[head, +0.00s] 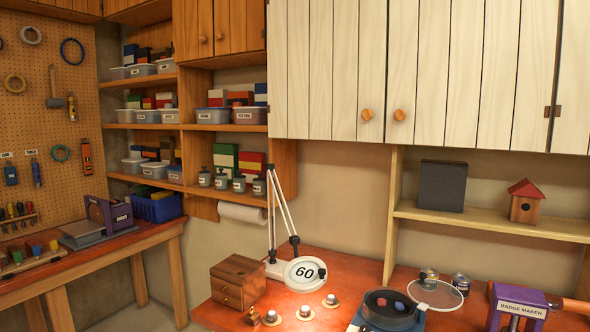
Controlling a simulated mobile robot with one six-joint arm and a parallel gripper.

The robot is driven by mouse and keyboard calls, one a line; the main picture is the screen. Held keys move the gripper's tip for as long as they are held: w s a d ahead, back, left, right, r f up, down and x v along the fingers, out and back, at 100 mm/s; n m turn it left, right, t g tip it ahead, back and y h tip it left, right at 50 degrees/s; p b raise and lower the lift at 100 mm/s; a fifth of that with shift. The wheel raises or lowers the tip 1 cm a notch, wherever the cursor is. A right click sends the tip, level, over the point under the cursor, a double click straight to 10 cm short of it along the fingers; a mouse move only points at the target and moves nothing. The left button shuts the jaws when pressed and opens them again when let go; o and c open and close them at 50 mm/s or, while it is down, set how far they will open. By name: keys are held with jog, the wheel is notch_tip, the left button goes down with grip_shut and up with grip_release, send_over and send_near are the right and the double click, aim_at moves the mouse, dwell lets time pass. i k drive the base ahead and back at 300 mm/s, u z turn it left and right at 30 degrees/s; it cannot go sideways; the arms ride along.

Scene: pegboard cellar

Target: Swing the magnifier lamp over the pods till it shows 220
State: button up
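The magnifier lamp (304,272) stands on the red-brown bench, with a thin white two-rod arm rising from its base and bending down to a round white head. My gripper is not in view.
A wooden drawer box (238,282) stands left of the lamp. Right of the pods are a dark round bowl device (388,308), a clear round disc (435,293), small cans (461,284) and a purple badge maker (517,307). White cupboards (420,70) hang above.

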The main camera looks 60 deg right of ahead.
aim_at(304, 274)
jog(key=u, duration=0.65)
jog(key=k, duration=0.1)
jog(key=z, duration=2.3)
jog(key=k, duration=0.95)
jog(key=u, duration=0.1)
jog(key=i, duration=0.8)
jog(key=u, duration=0.05)
